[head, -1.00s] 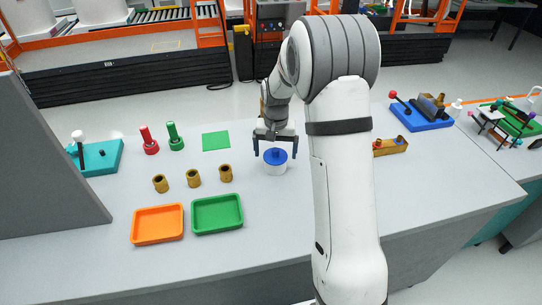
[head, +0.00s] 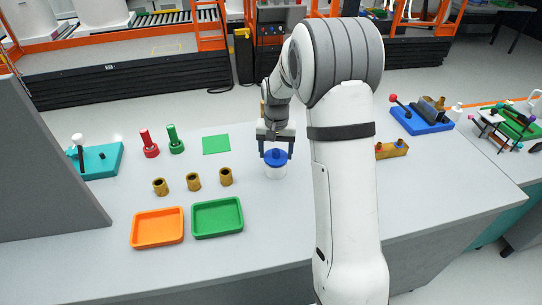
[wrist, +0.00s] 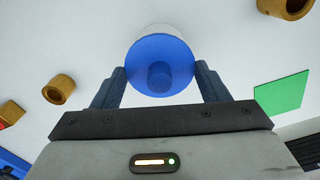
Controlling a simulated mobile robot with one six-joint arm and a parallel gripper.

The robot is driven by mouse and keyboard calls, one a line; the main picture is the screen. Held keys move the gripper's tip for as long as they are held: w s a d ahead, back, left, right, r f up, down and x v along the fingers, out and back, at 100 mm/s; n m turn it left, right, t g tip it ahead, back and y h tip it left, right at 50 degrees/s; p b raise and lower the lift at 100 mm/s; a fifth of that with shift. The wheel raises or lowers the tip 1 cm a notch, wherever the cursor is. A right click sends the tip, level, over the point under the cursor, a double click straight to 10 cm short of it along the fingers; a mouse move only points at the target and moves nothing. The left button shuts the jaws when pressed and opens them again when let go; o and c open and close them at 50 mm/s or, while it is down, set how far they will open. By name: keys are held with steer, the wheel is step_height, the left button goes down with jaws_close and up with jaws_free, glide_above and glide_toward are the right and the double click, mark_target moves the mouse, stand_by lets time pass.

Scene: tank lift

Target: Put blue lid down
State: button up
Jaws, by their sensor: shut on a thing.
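The blue lid (head: 275,157) is a round disc with a blue knob on top. It sits at the top of a white cylindrical jar (head: 275,173) on the grey table. My gripper (head: 276,154) points down over it and is shut on the lid, one finger on each side. The wrist view shows the lid (wrist: 160,62) between the two dark blue fingers, with a white edge of the jar (wrist: 155,30) behind it. I cannot tell whether the lid rests on the jar or is slightly raised from it.
A green square (head: 216,144) lies flat to the left. Several brass cylinders (head: 194,182) stand nearer the front, with an orange tray (head: 157,245) and a green tray (head: 217,233) in front of them. A brass block (head: 391,151) is right of my arm. Table right of the green tray is clear.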

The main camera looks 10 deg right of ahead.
step_height(320, 180, up, 7)
steer(key=shift+f+b, duration=0.1)
steer(key=shift+b, duration=0.3)
steer(key=w+d+r, duration=0.1)
glide_above(298, 152)
step_height(298, 152, down, 9)
steer(key=shift+f+b, duration=0.1)
steer(key=shift+b, duration=0.3)
steer(key=shift+s+f, duration=0.1)
steer(key=shift+f, duration=1.85)
steer(key=shift+f, duration=0.1)
steer(key=o, duration=0.5)
steer(key=shift+f, duration=0.1)
steer(key=o, duration=0.5)
steer(key=shift+c, duration=0.2)
